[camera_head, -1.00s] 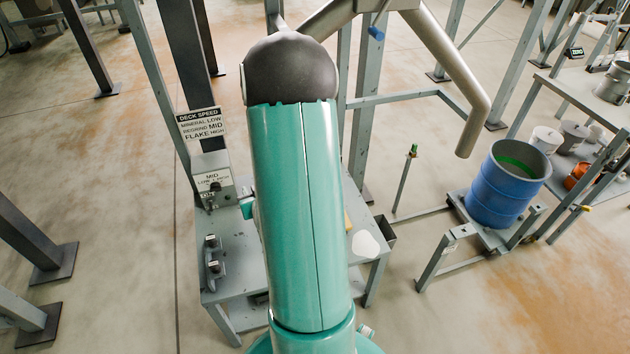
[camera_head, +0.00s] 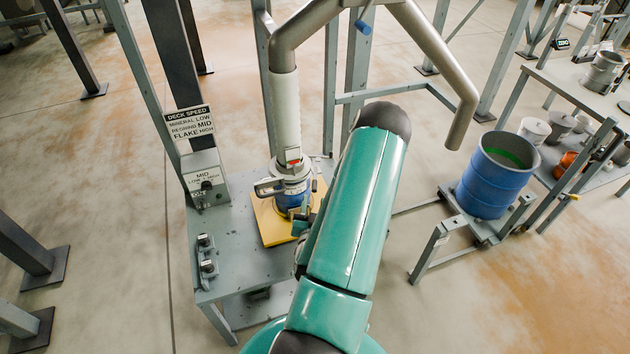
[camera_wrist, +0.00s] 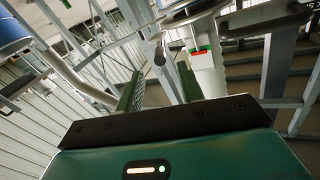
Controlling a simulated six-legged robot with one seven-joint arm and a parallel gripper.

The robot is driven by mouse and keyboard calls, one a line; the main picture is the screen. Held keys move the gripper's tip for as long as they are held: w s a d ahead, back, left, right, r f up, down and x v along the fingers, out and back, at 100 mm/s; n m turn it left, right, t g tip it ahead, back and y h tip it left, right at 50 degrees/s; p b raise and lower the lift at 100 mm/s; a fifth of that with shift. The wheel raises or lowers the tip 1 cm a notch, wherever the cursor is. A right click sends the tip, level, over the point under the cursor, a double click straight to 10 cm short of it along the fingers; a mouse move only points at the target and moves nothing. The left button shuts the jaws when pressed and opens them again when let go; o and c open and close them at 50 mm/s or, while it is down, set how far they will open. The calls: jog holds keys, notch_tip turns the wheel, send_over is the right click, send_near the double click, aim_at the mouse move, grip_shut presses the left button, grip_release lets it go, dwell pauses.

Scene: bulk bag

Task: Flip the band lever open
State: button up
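In the head view, a grey clamp band (camera_head: 290,184) circles the joint between the white sleeve (camera_head: 286,115) and the blue collar below. A grey lever-like handle (camera_head: 268,187) sticks out on the band's left side; I cannot tell its latch state. In the wrist view, the white sleeve (camera_wrist: 208,75) carries a red and green mark (camera_wrist: 200,52), and part of a round metal rim (camera_wrist: 190,12) is cut off at the top. My gripper (camera_wrist: 158,88) shows two dark green fingers apart, with nothing visible held. In the head view my arm mostly hides it, close to the collar's right side.
The collar stands over a yellow plate (camera_head: 264,225) on a grey table (camera_head: 222,245). A speed control box (camera_head: 205,180) and small fittings (camera_head: 207,255) are at the left. Steel posts and a bent pipe (camera_head: 440,65) rise behind. A blue drum (camera_head: 492,180) stands right.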

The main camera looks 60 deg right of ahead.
aim_at(315, 187)
jog(key=x, duration=0.9)
jog(key=shift+w+d, duration=0.15)
jog(key=shift+d, duration=0.15)
grip_shut()
